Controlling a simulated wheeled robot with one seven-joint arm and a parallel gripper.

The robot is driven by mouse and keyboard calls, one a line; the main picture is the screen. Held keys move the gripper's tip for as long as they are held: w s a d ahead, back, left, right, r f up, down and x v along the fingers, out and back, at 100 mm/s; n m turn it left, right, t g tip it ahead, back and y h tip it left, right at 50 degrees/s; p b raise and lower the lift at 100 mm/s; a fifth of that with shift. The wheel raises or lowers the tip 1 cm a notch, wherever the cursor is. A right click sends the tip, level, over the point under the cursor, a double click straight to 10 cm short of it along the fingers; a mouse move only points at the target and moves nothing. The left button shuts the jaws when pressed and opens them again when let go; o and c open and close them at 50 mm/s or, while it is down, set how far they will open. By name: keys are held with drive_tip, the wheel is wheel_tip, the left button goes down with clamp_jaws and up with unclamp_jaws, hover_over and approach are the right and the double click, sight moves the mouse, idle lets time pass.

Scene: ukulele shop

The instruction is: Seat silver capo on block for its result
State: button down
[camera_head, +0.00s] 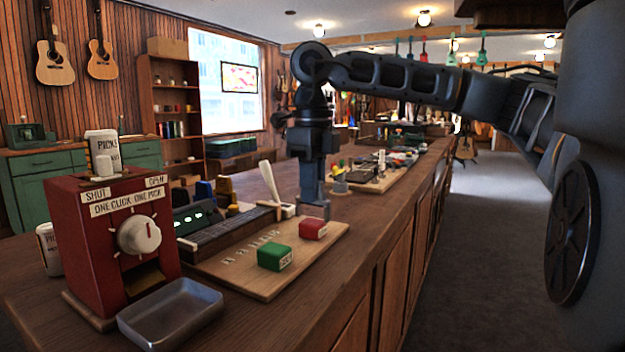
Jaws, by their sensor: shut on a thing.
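My gripper (313,206) points straight down at the back right corner of the pale wooden board (225,278) on the counter. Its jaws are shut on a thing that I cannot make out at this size. I cannot pick out the silver capo for certain. A dark fretboard-like block (222,231) lies along the back of the board, left of my gripper. A white upright lever (269,181) leans beside the block's right end, next to a small pale piece (288,210) close to the jaws.
A green block (274,257) and a red block (312,229) sit on the board. A red dial box (115,240) and a metal tray (170,315) stand at front left. The counter's right front strip is clear.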

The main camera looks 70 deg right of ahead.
drive_tip(key=shift+f+b, duration=0.4)
drive_tip(key=shift+f, duration=0.7)
drive_tip(key=shift+b, duration=0.5)
idle(0.6)
drive_tip(key=shift+f+b, duration=0.6)
drive_tip(key=shift+f, duration=0.05)
drive_tip(key=c, duration=1.4)
unclamp_jaws()
drive_tip(key=shift+r, duration=0.1)
drive_tip(key=shift+o, duration=0.2)
drive_tip(key=shift+r, duration=0.1)
drive_tip(key=shift+r+p, duration=3.1)
drive_tip(key=shift+r, duration=2.3)
